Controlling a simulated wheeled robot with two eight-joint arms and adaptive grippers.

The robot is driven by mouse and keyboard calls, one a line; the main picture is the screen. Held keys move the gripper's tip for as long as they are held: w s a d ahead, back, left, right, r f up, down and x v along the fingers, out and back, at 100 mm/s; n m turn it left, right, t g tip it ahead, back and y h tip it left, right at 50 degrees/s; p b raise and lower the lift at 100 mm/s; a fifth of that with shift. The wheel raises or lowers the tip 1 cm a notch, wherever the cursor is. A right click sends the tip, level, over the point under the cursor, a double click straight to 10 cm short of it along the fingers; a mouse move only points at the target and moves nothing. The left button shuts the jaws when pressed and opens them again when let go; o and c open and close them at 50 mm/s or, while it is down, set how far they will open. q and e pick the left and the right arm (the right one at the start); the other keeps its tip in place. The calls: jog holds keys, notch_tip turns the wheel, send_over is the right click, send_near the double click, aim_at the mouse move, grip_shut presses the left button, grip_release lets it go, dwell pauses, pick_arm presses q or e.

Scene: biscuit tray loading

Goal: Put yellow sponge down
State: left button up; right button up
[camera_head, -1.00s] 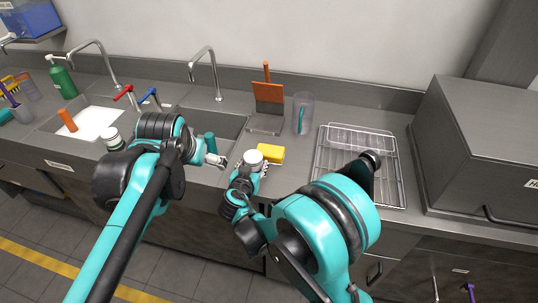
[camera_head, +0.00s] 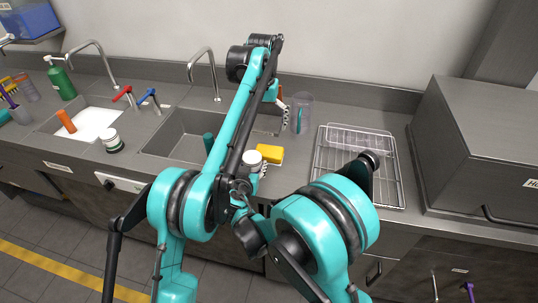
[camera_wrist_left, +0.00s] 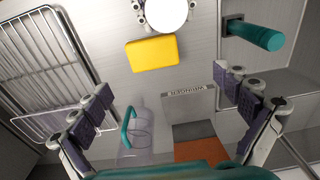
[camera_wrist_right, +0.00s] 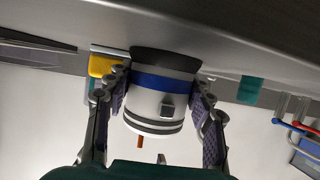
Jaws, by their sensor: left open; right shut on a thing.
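My right gripper (camera_head: 262,168) is shut on a white cylinder with a blue band (camera_wrist_right: 160,95), just beside the sponge. Its white round top shows in the head view (camera_head: 252,160). My left gripper (camera_wrist_left: 170,85) is open and empty, above the counter behind the sponge, with the sponge ahead of it. In the head view my left arm partly hides it.
A wire rack (camera_head: 334,178) lies to the right, beside a large grey box (camera_head: 480,150). The sink (camera_head: 180,135) is to the left. An orange-and-grey item (camera_wrist_left: 195,148) stands near my left gripper.

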aim_at(269, 150)
pick_arm(q)
jog(key=shift+g, duration=0.3)
jog(key=f, duration=0.2)
jog(key=d+f, duration=0.1)
jog(key=f, duration=0.5)
jog(key=shift+w+d, duration=0.1)
jog(key=shift+d, duration=0.15)
jog(key=shift+w+d+f, duration=0.1)
jog(key=shift+w+f, duration=0.05)
jog(key=shift+f, duration=1.25)
jog(key=shift+w+d+f, duration=0.1)
jog(key=shift+f, duration=1.25)
jog(key=c, duration=0.8)
jog(key=shift+o, duration=0.2)
